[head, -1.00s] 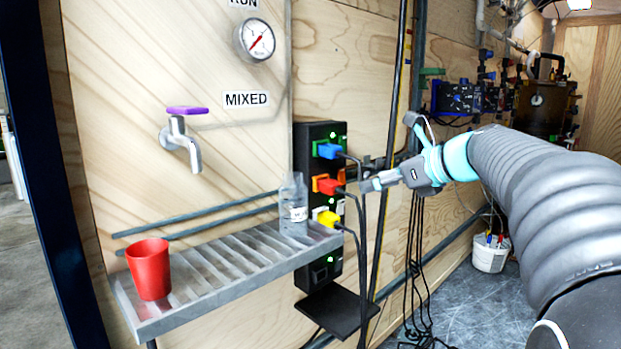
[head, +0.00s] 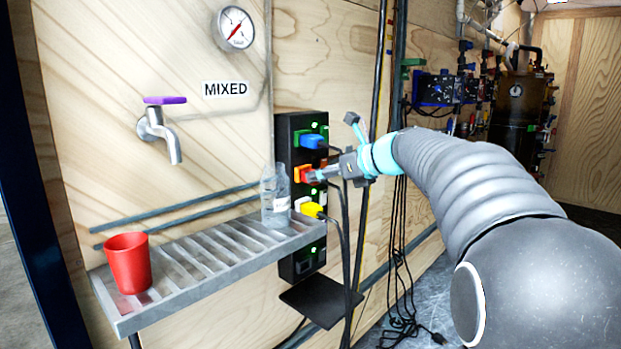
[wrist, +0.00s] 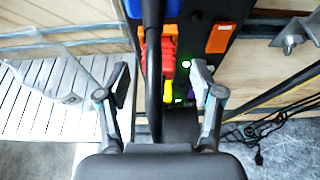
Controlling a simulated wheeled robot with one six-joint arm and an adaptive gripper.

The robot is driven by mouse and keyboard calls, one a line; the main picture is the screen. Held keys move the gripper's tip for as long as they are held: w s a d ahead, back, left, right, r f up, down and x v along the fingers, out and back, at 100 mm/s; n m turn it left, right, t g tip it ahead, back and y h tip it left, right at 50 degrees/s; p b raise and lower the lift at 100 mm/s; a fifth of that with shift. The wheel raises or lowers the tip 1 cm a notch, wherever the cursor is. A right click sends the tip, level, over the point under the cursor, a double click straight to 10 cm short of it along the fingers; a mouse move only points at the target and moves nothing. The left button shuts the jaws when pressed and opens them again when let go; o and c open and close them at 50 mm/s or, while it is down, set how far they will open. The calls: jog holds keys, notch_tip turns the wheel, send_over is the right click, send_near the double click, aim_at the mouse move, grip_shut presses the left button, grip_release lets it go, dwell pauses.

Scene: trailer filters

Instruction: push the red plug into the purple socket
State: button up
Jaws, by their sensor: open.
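The red plug (wrist: 168,60) shows in the wrist view, between my open fingers and partly behind a dark cable. It sits at an orange socket (head: 301,172) on the black outlet panel (head: 286,225); the orange also shows in the wrist view (wrist: 169,28). In the head view my gripper (head: 313,174) is in front of this socket and hides most of the red plug. My gripper (wrist: 162,78) is open, a finger on each side of the plug, with no clear contact. A small purple patch (wrist: 198,88), perhaps the purple socket, shows by the right finger, mostly hidden.
A blue plug (head: 312,142) is above and a yellow plug (head: 312,209) below on the panel, with hanging black cables. A clear bottle (head: 275,198) and a red cup (head: 129,263) stand on the metal rack (head: 205,262). A tap (head: 160,130) is on the wall.

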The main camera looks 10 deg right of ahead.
jog(key=x, duration=0.3)
jog(key=shift+w+a, duration=0.2)
jog(key=shift+a, duration=0.05)
jog(key=c, duration=1.2)
jog(key=shift+r, duration=0.1)
jog(key=shift+c, duration=0.2)
